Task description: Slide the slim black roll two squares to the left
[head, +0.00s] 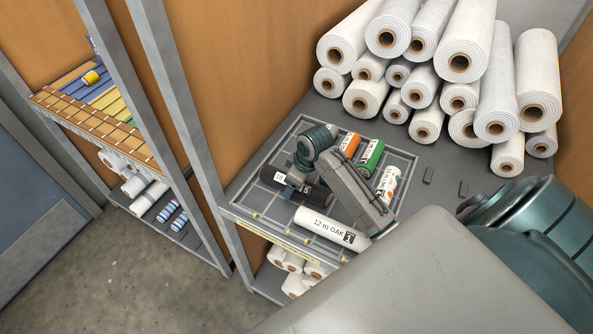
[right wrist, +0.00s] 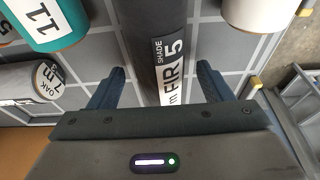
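The black roll (head: 317,194) lies on the gridded tray (head: 407,163), partly hidden by my right arm in the head view. A gap shows between the left finger and the roll; the right finger is close to the roll's edge. The fingers look open. My left gripper is not in view.
Many white rolls (head: 460,50) are stacked behind. A rack (head: 100,110) stands at left.

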